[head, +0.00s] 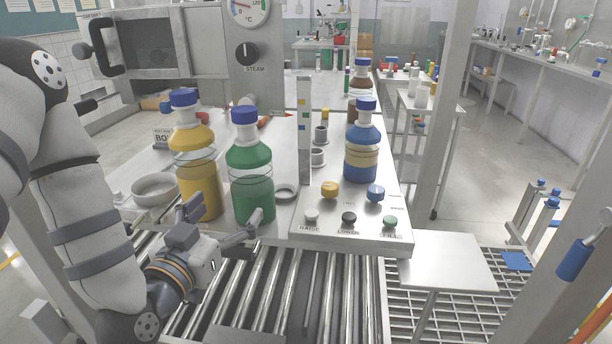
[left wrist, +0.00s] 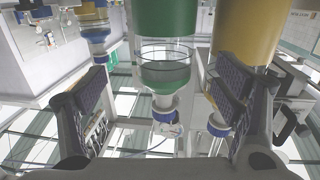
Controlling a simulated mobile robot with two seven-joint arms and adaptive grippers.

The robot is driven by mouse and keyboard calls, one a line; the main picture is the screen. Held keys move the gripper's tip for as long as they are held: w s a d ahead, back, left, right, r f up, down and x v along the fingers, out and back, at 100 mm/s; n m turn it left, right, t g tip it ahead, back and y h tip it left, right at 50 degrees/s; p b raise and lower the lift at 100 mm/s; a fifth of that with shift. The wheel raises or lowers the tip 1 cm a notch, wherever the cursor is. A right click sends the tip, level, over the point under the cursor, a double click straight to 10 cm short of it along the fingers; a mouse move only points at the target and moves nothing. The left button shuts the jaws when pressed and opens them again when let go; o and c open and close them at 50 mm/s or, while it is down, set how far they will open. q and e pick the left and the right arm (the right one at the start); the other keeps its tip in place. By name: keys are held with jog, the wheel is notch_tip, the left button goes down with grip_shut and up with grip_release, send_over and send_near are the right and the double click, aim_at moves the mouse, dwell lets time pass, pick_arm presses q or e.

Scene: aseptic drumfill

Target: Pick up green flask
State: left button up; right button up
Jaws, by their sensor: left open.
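The green flask (head: 250,172) has a blue cap and stands upright on the steel worktop near its front edge. My left gripper (head: 222,217) is open and empty, low at the front edge, with its fingers toward the flask's lower part. In the left wrist view, where things appear upside down, the green flask (left wrist: 167,18) lies ahead between the two spread fingers of the left gripper (left wrist: 160,108). No finger clearly touches it. My right gripper is not in view.
A yellow flask (head: 196,160) stands close to the left of the green one. A steel bowl (head: 155,190) sits farther left and a small ring (head: 286,192) to the right. A blue flask (head: 361,150) stands behind the button panel. Rollers (head: 270,285) run in front.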

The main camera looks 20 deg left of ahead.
aim_at(240, 189)
pick_arm(q)
jog(key=w+b, duration=0.1)
jog(key=w+a+b, duration=0.1)
jog(key=w, duration=0.1)
jog(key=w+b, duration=0.1)
jog(key=shift+w+a+f, duration=0.1)
jog(key=shift+w+a, duration=0.15)
jog(key=shift+w, duration=0.15)
jog(key=w, duration=0.4)
jog(key=w+r, duration=0.1)
jog(key=w, duration=0.2)
jog(key=shift+a, duration=0.25)
jog(key=c, duration=1)
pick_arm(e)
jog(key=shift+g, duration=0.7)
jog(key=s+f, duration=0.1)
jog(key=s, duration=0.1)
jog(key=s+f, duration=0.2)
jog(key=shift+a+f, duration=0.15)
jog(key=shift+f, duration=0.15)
